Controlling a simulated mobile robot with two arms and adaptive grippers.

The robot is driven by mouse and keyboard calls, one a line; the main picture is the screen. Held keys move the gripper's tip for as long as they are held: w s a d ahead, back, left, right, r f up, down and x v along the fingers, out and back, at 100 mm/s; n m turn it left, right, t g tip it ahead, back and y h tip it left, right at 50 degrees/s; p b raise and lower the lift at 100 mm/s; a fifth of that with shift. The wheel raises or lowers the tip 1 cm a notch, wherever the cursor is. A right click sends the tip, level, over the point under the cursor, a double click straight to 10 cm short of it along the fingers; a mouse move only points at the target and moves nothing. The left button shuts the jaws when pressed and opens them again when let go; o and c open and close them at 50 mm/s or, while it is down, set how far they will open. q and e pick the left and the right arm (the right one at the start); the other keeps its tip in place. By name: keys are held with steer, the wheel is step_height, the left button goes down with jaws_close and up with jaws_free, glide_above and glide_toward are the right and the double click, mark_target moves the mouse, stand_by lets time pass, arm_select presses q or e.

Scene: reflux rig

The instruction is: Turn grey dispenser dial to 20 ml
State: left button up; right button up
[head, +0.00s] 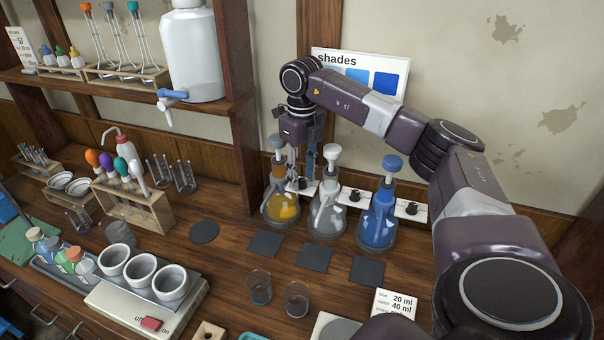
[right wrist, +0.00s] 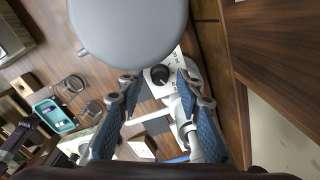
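The grey-topped dispenser (head: 281,200) holds yellow liquid and stands at the left of three dispensers. Its black dial (head: 302,184) sits on a white plate beside it, partly behind my right gripper in the head view. My right gripper (head: 303,160) points down above that dial. In the right wrist view, the gripper's blue fingers (right wrist: 160,88) are spread apart with the round black dial (right wrist: 160,75) between and beyond the tips. The large grey dispenser top (right wrist: 130,25) is close beside the tips. The dial's marks are too small to read surely. My left gripper is out of view.
The white-topped dispenser (head: 328,208) and blue-topped dispenser (head: 378,218) stand to the right, each with a dial plate. Dark square mats (head: 315,257) lie in front. A wooden shelf post (head: 247,130) rises to the left. A card (head: 396,303) reads 20 ml and 40 ml.

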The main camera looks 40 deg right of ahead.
steer(key=shift+f, duration=0.3)
steer(key=c, duration=0.8)
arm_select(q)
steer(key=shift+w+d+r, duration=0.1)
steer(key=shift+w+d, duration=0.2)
arm_select(e)
jaws_close()
